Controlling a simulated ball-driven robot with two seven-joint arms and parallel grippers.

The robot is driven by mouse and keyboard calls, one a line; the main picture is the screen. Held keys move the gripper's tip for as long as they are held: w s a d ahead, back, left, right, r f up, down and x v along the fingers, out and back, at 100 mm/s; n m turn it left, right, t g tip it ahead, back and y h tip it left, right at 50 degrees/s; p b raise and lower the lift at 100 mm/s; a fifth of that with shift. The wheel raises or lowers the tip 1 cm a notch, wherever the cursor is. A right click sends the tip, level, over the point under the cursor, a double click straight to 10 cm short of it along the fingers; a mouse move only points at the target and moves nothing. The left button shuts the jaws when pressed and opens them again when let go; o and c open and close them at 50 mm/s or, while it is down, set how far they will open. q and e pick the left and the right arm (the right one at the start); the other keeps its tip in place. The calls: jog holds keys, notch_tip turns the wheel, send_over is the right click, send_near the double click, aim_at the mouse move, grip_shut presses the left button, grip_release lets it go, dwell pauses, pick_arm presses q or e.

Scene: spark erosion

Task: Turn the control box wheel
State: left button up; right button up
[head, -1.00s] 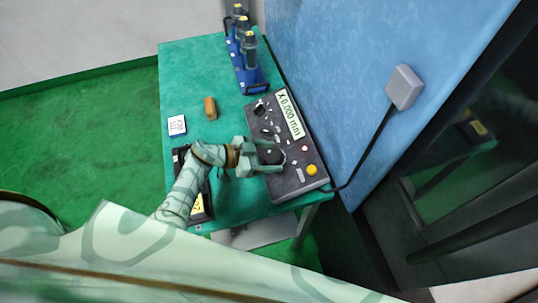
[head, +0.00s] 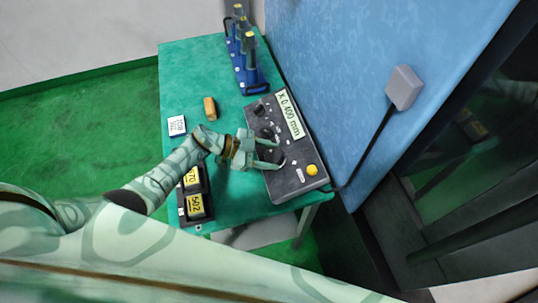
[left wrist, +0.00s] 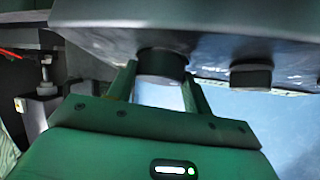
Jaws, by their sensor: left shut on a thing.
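The control box (head: 296,180) is a dark grey panel on the teal table, with a display (head: 290,115) reading about "X 0.400 mm", small knobs and a yellow button (head: 311,170). Its black wheel (head: 268,155) is partly hidden by my left gripper (head: 274,157). The gripper's two fingers are on either side of the wheel, shut on it. In the left wrist view the fingers (left wrist: 160,88) flank the dark round wheel (left wrist: 162,64) under the box's face (left wrist: 215,48). My right gripper does not show.
A blue rack (head: 246,70) with several dark holders stands at the back of the teal table (head: 190,75). A brown cylinder (head: 210,108), a white labelled block (head: 177,126) and a black tray (head: 183,216) with yellow-labelled pieces lie left. A blue wall (head: 350,60) rises behind the box.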

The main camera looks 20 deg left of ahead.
pick_arm(q)
jog(key=m+g+b, duration=0.2)
jog(key=m, duration=0.1)
jog(key=f+m+g+b, duration=0.1)
jog(key=m+g+b, duration=0.1)
jog(key=m+b, duration=0.1)
jog(key=shift+w+a+g, duration=0.15)
jog(key=shift+g, duration=0.15)
jog(key=shift+w+r+m+g+y+b, duration=0.15)
jog(key=shift+m+g+y+b, duration=0.15)
jog(key=shift+m+g+b, duration=0.45)
jog(key=shift+s+r+m+g+y+b, duration=0.15)
jog(key=shift+m+g+y+b, duration=0.25)
jog(key=shift+m+b, duration=0.55)
